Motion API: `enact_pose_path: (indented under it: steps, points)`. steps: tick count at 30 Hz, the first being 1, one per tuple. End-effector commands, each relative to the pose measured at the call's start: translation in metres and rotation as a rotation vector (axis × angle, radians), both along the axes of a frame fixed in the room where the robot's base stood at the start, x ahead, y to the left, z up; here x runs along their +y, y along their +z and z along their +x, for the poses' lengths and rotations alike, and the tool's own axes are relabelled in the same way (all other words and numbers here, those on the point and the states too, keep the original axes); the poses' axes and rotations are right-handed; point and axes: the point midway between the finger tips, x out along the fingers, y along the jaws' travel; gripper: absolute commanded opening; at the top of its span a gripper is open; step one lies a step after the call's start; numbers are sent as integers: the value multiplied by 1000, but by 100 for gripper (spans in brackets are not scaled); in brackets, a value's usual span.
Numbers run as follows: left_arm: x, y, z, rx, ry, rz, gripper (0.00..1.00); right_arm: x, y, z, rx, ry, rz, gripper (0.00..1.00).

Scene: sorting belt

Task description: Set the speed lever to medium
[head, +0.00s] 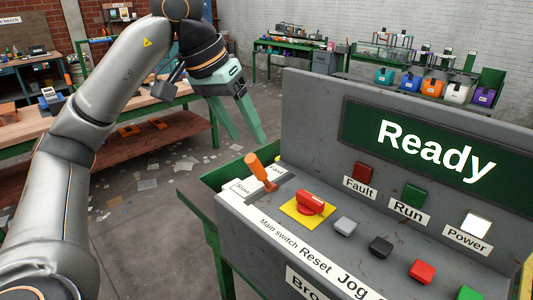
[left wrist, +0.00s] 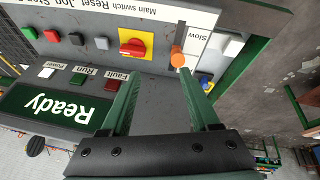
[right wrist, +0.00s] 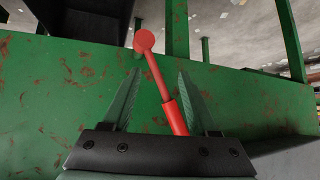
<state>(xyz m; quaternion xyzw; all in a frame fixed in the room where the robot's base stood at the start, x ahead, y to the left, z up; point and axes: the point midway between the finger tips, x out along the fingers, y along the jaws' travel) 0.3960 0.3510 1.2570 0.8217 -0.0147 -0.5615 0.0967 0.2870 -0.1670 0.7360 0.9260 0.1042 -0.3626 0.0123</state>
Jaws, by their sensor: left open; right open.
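The speed lever (head: 260,172) is an orange handle on the grey console's left end. It leans up and to the left in the head view, beside labels reading "Slow" (head: 243,187) and, partly hidden, apparently "Fast" (head: 277,169). I cannot tell its exact setting. My left gripper (head: 246,138) is open and empty, above and behind the lever, fingers pointing down. In the left wrist view the lever (left wrist: 178,46) shows just beyond the right-hand fingertip, apart from it as far as I can tell. My right gripper (right wrist: 159,72) is open, outside the head view.
A red switch (head: 311,203) on a yellow plate and several buttons sit right of the lever. The "Ready" display panel (head: 420,145) rises behind. In the right wrist view a red ball-ended handle (right wrist: 154,72) appears between the fingers, before a green panel (right wrist: 70,85).

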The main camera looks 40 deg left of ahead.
Motion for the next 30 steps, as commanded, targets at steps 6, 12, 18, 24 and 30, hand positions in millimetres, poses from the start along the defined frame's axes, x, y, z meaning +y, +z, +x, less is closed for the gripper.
enact_pose_path:
  steps: [6, 12, 18, 24, 30]
  points:
    - [25, 10, -10, -20, 8, 86, 62, 0, -1, 0, 1, 0, 0, 59]
    - [25, -14, -2, -16, 8, 89, 62, 0, -5, 0, 1, 0, 0, 59]
    - [22, -52, 15, -14, 8, 88, 62, 0, -7, -1, 2, -1, -1, 59]
    - [20, -84, 28, -17, 7, 85, 62, -1, -6, -1, 2, -1, -1, 59]
    - [18, -101, 36, -18, 7, 86, 62, -1, -6, -1, 2, 0, -2, 59]
